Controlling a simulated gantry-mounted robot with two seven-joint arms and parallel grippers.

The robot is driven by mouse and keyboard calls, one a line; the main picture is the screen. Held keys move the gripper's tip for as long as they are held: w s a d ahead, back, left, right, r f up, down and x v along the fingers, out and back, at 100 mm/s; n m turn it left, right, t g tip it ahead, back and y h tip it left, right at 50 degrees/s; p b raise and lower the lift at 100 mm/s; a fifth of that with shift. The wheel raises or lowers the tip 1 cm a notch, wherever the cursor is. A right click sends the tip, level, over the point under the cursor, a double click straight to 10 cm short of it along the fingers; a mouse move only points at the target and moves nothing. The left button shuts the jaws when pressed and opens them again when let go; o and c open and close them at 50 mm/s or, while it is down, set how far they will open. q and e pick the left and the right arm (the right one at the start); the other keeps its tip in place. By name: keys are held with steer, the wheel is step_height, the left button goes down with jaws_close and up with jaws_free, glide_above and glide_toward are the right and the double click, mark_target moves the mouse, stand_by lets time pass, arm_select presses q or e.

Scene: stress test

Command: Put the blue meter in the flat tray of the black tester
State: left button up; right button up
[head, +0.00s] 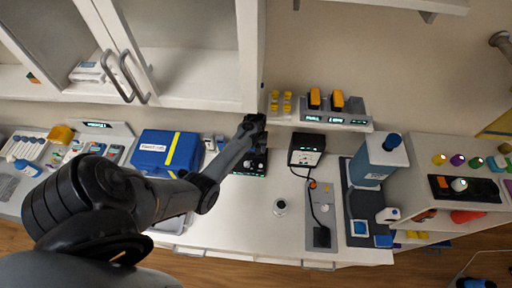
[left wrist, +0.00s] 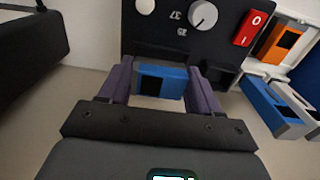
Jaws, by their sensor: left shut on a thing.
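My left gripper (head: 250,128) reaches over the counter from the left in the head view. In the left wrist view its purple fingers (left wrist: 160,84) are shut on the blue meter (left wrist: 172,82), which has a dark face. The black tester (left wrist: 165,22) lies just beyond the meter, with knobs and a red switch on its panel. The tester (head: 257,168) is partly hidden by my arm in the head view. I cannot make out its flat tray, nor whether the meter touches the tester. My right gripper is not in view.
Blue and white holders (left wrist: 275,105) and an orange meter (left wrist: 276,42) are right of the tester in the wrist view. A blue case (head: 160,150) lies left of my forearm. A black device (head: 306,150) with a cable stands to the right.

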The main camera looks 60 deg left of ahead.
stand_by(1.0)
arm_select(q)
steer(key=shift+f, duration=0.2)
stand_by(0.6)
steer(key=shift+f+b, duration=0.45)
steer(key=shift+f, duration=0.45)
steer(key=o, duration=1.1)
step_height(320, 180, up, 11)
steer(key=shift+f, duration=0.1)
steer(key=shift+s, duration=0.1)
stand_by(0.3)
